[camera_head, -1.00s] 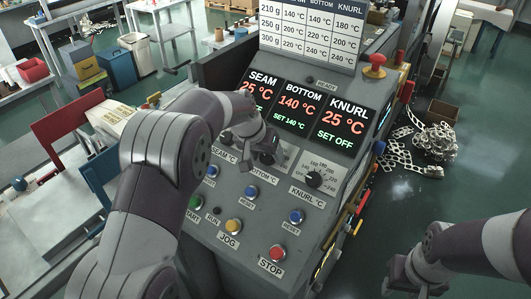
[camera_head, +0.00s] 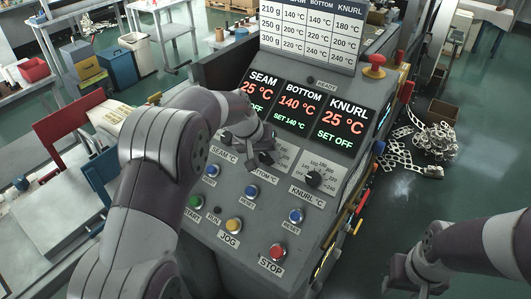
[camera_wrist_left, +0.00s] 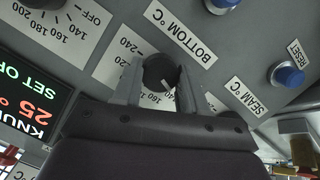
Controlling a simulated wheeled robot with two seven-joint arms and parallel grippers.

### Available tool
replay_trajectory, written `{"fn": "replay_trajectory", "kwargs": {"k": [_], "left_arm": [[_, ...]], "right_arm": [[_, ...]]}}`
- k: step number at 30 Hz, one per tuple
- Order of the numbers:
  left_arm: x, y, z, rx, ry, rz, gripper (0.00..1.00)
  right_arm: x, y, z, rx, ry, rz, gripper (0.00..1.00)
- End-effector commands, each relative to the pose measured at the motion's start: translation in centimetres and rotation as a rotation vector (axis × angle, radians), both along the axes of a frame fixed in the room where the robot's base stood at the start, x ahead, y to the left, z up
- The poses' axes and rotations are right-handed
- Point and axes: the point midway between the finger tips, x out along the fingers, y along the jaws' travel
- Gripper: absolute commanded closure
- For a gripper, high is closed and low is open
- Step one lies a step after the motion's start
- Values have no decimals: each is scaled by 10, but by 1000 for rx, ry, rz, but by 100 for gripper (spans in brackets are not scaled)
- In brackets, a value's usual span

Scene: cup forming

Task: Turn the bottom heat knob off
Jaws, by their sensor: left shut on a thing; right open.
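The bottom heat knob (camera_wrist_left: 160,72) is a round black knob with a white pointer mark, between the fingers in the left wrist view. My left gripper (camera_wrist_left: 159,84) has a finger on either side of it and is shut on it. In the head view my left gripper (camera_head: 257,160) is at the BOTTOM °C dial and mostly hides the knob. The BOTTOM display (camera_head: 301,103) reads 140 °C in red, with SET 140 °C in green below. My right gripper (camera_head: 408,278) is open and empty at the lower right, away from the panel.
The knurl knob (camera_head: 314,179) is right of my left gripper. Blue reset buttons (camera_head: 251,191), a yellow jog button (camera_head: 233,226) and a red stop button (camera_head: 277,251) lie lower on the panel. A red emergency button (camera_head: 375,62) sits at its upper right.

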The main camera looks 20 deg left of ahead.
Motion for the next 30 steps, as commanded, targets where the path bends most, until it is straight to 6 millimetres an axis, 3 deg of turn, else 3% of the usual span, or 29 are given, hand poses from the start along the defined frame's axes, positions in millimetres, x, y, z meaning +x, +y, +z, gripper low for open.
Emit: {"fn": "replay_trajectory", "kwargs": {"k": [13,30], "left_arm": [[0,1,0,-133,47,200,88],[0,1,0,-161,56,239,88]], "right_arm": [[0,0,1,0,0,0,57],[0,0,1,0,0,0,57]]}}
